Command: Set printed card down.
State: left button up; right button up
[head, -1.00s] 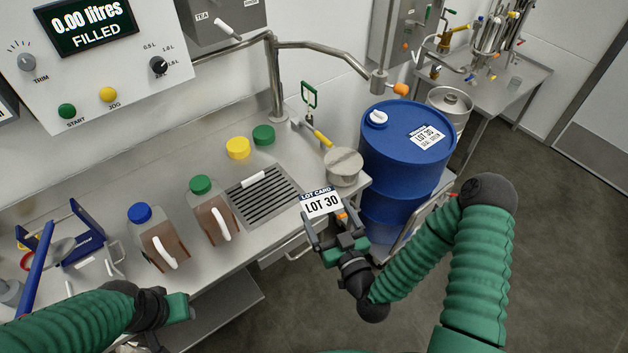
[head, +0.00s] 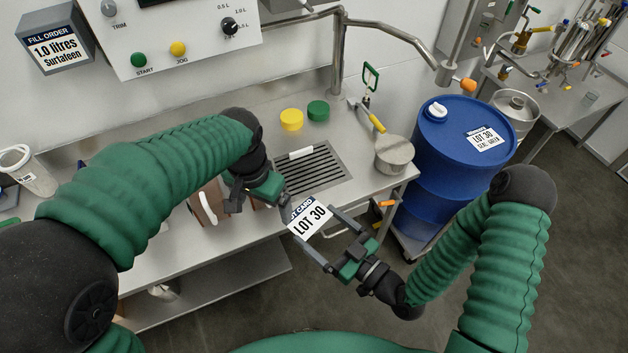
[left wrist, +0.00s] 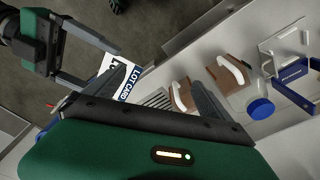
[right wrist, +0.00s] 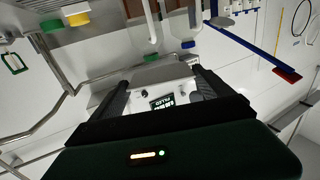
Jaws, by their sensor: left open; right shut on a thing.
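The printed card (head: 308,220), white with a dark header and "LOT 30", is held between the fingers of my right gripper (head: 317,226). It is up in front of the bench's front edge, tilted. My left gripper (head: 268,192) is open, close to the left of the card. In the left wrist view the card (left wrist: 108,78) shows beside one finger of my open left gripper (left wrist: 155,76); whether they touch I cannot tell. In the right wrist view my right gripper's fingers (right wrist: 160,88) show, but I cannot make out the card between them.
A blue drum (head: 460,150) stands at right. Brown jugs (head: 207,203) are partly hidden by my left arm.

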aim_at(312, 216)
pick_arm(q)
jog(key=w+d+r+m, duration=0.1)
jog(key=d+r+m, duration=0.4)
jog(key=d, duration=0.6)
jog(key=shift+n+g, duration=0.4)
jog(key=shift+g, duration=0.1)
notch_tip(312, 216, down, 10)
jog(key=shift+a+f, duration=0.1)
jog(key=shift+f, duration=0.1)
pick_arm(e)
jog(key=shift+s+d, duration=0.1)
jog(key=shift+d, duration=0.05)
pick_arm(q)
jog(key=shift+a, duration=0.1)
jog(key=shift+c, duration=1.1)
jog(key=c, duration=1.2)
pick_arm(e)
jog(key=o, duration=1.1)
jog(key=shift+c, duration=0.2)
